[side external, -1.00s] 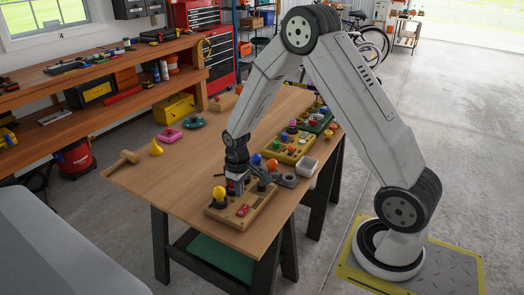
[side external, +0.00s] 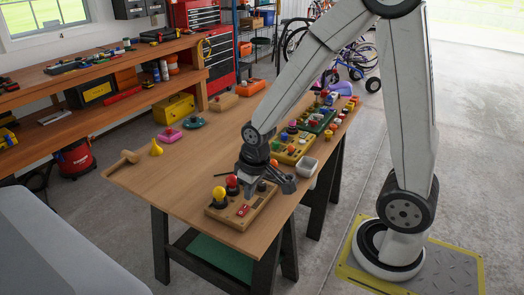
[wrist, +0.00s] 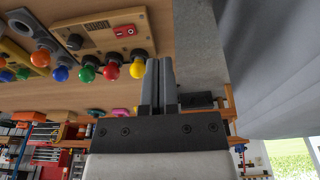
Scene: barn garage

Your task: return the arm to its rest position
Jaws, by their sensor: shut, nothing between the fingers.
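My gripper (side external: 248,188) hangs low over the near part of the wooden workbench, close behind a wooden board (side external: 226,214) with coloured knobs. In the wrist view its two dark fingers (wrist: 159,84) are together, with nothing between them. My arm is bent, its elbow at the top edge of the side view. On the board a yellow ball knob (side external: 219,193) and a red ball knob (side external: 232,183) stand near the gripper. Whether the fingers touch the board cannot be told.
More knob panels, including a yellow one (side external: 292,148) and a green one (side external: 318,121), line the table's right side. A white tray (side external: 307,167) sits at that edge.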

